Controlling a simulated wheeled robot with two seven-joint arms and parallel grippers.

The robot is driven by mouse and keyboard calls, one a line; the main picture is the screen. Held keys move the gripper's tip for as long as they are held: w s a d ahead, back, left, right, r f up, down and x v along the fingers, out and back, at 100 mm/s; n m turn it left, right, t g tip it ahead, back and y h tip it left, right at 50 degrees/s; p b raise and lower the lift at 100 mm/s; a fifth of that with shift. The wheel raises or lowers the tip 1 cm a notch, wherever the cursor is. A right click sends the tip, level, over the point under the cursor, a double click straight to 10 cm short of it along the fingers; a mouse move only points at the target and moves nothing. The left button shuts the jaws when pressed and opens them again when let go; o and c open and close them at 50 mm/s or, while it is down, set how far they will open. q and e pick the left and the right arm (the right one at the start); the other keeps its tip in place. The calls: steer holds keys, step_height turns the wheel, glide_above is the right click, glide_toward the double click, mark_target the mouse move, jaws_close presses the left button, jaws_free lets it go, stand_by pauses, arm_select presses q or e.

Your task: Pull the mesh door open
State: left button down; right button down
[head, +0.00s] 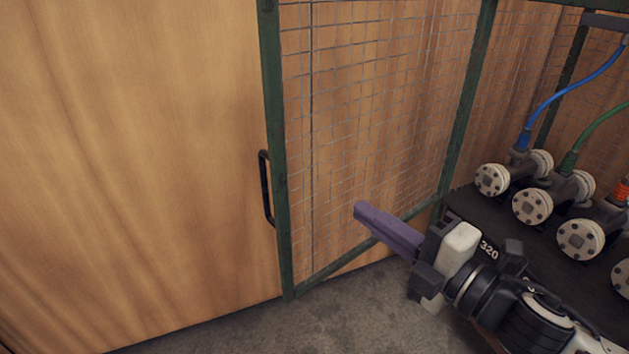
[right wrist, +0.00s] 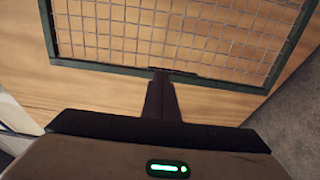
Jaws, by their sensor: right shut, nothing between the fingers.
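The mesh door (head: 375,110) has a green frame and wire grid, and it stands swung out from the cage at the right, with wooden wall visible through it. Its black handle (head: 265,188) is on the outer upright, at the door's left edge. My right gripper (head: 362,212) is shut and empty, in front of the lower part of the mesh and right of the handle. In the right wrist view the shut purple fingers (right wrist: 161,78) point at the door's green frame bar (right wrist: 110,67); I cannot tell whether they touch it. My left gripper is not in view.
Several grey flanged pipes (head: 533,205) with blue, green and orange fittings stand on a dark shelf (head: 475,208) inside the cage at the right. A wooden wall (head: 130,150) fills the left. Bare grey floor (head: 240,330) lies below the door.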

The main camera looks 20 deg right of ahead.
mark_target(303, 170)
steer(key=p+x, duration=0.2)
steer(key=x, duration=1.1)
steer(key=shift+w+f, duration=0.15)
steer(key=shift+w, duration=0.15)
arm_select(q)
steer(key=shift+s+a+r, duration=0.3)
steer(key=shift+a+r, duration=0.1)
